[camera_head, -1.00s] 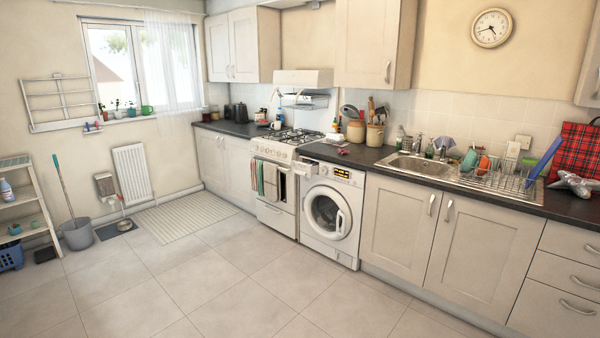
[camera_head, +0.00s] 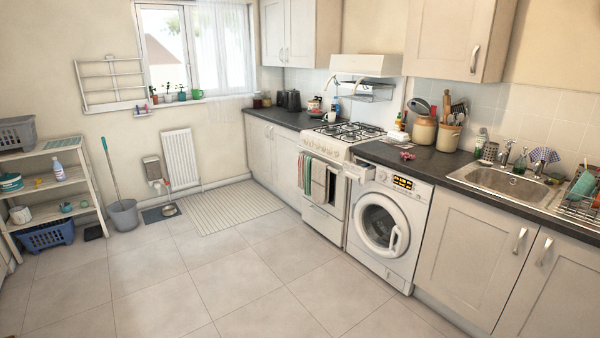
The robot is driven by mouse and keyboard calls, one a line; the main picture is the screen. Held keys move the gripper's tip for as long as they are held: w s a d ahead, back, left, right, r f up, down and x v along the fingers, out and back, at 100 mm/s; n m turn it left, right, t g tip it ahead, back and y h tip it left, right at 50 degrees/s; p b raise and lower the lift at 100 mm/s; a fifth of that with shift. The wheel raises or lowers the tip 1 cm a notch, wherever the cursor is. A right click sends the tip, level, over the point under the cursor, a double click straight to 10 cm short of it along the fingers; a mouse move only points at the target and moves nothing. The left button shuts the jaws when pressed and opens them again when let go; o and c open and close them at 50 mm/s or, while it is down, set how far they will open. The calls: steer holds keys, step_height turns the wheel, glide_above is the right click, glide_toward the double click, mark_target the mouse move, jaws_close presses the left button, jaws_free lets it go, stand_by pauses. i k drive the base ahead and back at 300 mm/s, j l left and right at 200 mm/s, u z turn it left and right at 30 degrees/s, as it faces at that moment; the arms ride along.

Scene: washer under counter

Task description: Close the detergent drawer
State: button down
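The white washing machine (camera_head: 418,212) stands under the dark counter, between the cooker and the cupboards. Its detergent drawer (camera_head: 357,173) is at the top left of its front and sticks out, open. The drawer's inside is too small to make out. The round door (camera_head: 380,226) below looks shut, and a lit display is to the right of the drawer. My gripper is not in view.
The cooker (camera_head: 326,195) with towels on its front rail stands just left of the washer. Cupboards (camera_head: 475,257) with bar handles are on its right. The tiled floor (camera_head: 240,280) in front is clear. Shelves (camera_head: 52,185), a bucket (camera_head: 124,215) and a blue basket (camera_head: 46,236) are at the left.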

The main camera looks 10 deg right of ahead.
mark_target(361, 174)
steer(key=i+z, duration=0.35)
steer(key=i, duration=2.6)
steer(key=i+l+u, duration=0.1)
steer(key=i, duration=0.6)
